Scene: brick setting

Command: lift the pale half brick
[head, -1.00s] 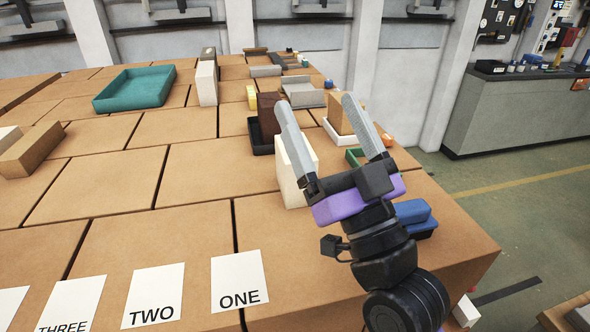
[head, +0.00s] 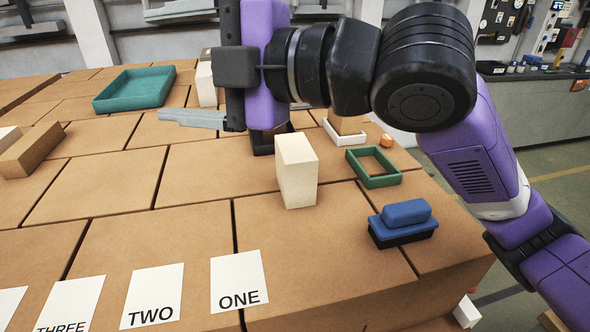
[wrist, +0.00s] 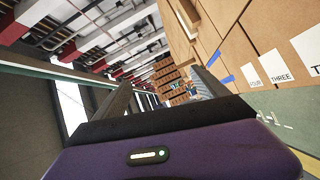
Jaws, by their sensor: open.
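A cream block that looks like the pale half brick (head: 298,172) stands upright on the brown block-topped surface (head: 330,240), right of the middle in the head view. The gripper does not touch the cream block. The wrist view does not clearly show the block.
A white tray (head: 345,139) is behind. A teal tray (head: 134,105) and a tan block (head: 33,150) are left. Numbered cards (head: 239,280) lie in front.

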